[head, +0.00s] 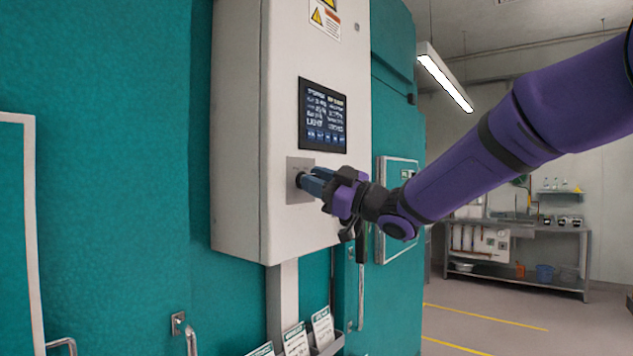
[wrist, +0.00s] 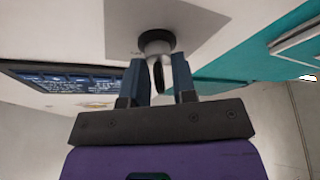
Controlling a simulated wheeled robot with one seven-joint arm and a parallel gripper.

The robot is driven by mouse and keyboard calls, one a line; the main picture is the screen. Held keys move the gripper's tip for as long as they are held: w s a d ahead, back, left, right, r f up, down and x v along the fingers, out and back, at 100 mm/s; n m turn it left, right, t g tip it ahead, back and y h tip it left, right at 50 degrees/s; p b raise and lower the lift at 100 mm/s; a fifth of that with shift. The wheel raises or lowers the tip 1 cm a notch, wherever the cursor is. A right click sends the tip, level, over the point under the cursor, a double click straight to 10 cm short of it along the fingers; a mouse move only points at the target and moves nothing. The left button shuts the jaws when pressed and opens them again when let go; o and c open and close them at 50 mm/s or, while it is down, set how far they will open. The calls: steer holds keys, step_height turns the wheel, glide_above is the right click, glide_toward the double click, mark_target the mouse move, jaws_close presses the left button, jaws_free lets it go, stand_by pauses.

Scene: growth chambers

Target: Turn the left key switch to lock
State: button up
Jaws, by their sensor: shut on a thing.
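A key switch (wrist: 156,43) with a black collar and pale barrel sits on a square grey metal plate (head: 299,164) on the front of the white control box (head: 238,130). In the wrist view its dark key (wrist: 159,77) stands out between the two blue fingers. My gripper (head: 311,184) is at the plate and shut on the key; it also shows in the wrist view (wrist: 159,80). In the head view the fingers hide most of the switch. Lock markings on the plate are too small to read. I see only this one key switch.
A dark display (head: 323,115) is just above the plate. A teal chamber wall (head: 110,180) with door handles (head: 191,341) surrounds the box. Leaflets in a rack (head: 322,328) hang below. A steel bench (head: 535,228) stands far right; the floor before it is clear.

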steer(key=o, duration=0.6)
steer(key=v, duration=1.1)
